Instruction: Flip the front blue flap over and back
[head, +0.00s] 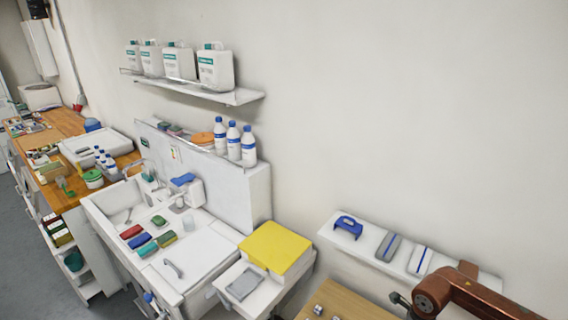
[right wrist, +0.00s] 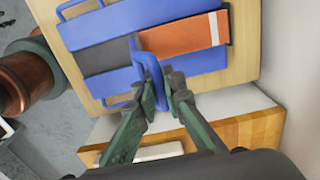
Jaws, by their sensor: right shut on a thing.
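In the right wrist view, my right gripper (right wrist: 166,86) has its two green fingers closed around a narrow blue flap (right wrist: 150,62). The flap stands up, bent, from a blue piece (right wrist: 120,22) lying on a pale wooden board. A dark grey strip (right wrist: 104,58) lies to the left of the flap, and an orange strip with a white band (right wrist: 185,38) lies to its right.
The pale wooden board (right wrist: 243,50) carries the blue piece. A white surface with a wooden edge (right wrist: 246,128) lies below it. In the head view, a wall shelf (head: 325,232) with a blue-handled item stands near my right arm. A yellow box (head: 274,247) sits left of it.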

